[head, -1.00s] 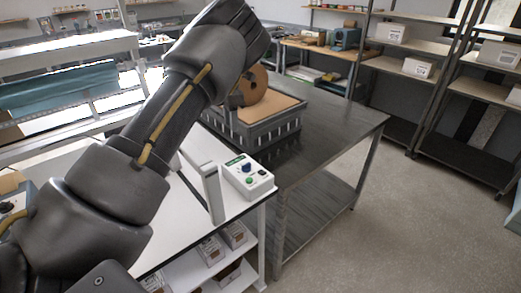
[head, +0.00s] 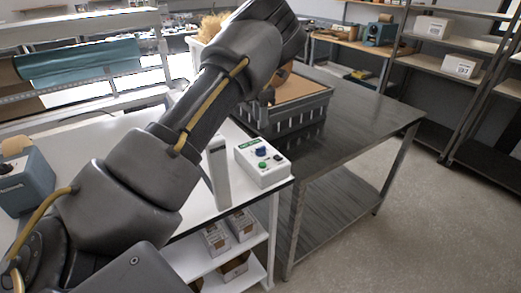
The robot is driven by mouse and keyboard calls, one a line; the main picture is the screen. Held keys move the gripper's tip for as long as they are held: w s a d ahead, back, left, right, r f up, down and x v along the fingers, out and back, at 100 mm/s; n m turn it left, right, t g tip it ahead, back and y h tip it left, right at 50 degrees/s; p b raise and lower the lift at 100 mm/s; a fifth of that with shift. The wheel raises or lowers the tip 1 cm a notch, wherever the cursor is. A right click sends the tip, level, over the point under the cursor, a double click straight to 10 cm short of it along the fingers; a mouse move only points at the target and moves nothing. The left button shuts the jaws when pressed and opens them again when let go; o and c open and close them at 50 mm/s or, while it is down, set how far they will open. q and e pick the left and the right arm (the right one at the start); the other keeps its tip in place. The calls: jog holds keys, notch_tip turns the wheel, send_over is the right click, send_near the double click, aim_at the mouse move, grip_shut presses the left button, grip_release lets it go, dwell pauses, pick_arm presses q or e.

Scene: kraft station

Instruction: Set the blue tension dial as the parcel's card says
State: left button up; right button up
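The blue tension dial (head: 261,151) is on top of a white control box (head: 263,172) at the right end of the white bench. The dial's scale and setting are too small to read. My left arm crosses the view from lower left to top centre, left of and above the box. My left gripper (head: 268,96) is mostly hidden behind the arm's far end, near a brown roll (head: 283,76); its opening does not show. No parcel card can be made out. My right gripper is out of view.
A grey crate (head: 292,122) with a tan surface inside stands on the dark metal table (head: 345,126). A grey upright post (head: 218,172) stands just left of the control box. A blue-grey device (head: 24,183) is at the far left. Floor at right is clear.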

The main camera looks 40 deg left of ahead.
aim_at(261, 150)
pick_arm(q)
notch_tip(261, 150, down, 11)
jog(key=p, duration=0.3)
jog(key=shift+s+r, duration=0.1)
jog(key=shift+r, duration=0.1)
grip_shut()
